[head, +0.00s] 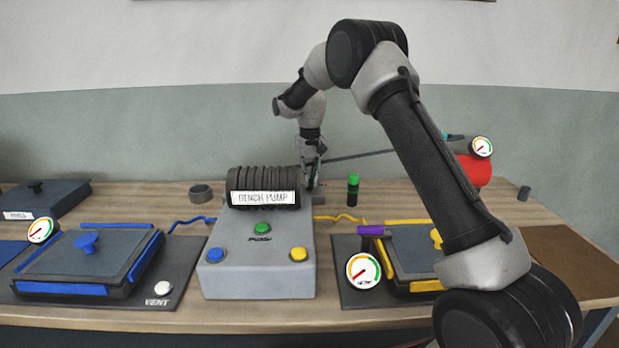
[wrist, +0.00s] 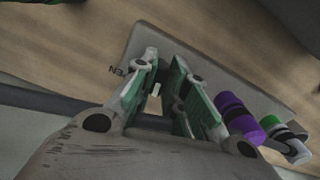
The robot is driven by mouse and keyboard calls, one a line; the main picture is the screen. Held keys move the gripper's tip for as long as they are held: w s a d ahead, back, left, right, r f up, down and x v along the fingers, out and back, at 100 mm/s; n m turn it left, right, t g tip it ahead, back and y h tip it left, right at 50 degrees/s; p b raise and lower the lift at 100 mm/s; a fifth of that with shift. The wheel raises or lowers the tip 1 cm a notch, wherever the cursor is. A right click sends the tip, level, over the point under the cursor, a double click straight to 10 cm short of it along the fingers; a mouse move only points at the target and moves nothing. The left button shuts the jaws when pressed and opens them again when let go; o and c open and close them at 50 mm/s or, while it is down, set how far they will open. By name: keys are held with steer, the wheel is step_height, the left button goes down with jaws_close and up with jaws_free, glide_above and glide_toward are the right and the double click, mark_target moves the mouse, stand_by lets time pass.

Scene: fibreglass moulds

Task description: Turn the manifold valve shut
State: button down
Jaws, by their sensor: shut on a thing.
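My gripper (head: 312,172) reaches down behind the bench pump in the head view. The wrist view shows its two green-padded fingers (wrist: 165,62) partly closed over a grey plate (wrist: 215,60) with dark lettering, partly covered. They are shut on what seems to be the manifold valve (wrist: 155,91), of which only a small pale piece shows between the fingers. The fingers hide the rest, and I cannot tell the valve's angle. In the head view the pump and my arm hide the valve.
The bench pump (head: 258,262) stands in front of my gripper. A green-capped bottle (head: 353,192) stands just right of it. A blue mould (head: 75,262) lies left, a yellow-edged mould (head: 410,250) right. A purple-banded cylinder (wrist: 238,114) is close beside the right finger.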

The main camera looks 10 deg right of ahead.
mark_target(311, 179)
steer(key=n, duration=0.7)
steer(key=shift+w+d, duration=0.1)
steer(key=shift+d, duration=0.05)
stand_by(0.4)
steer(key=c, duration=1.4)
jaws_free()
steer(key=shift+c, duration=0.2)
step_height(311, 179, up, 12)
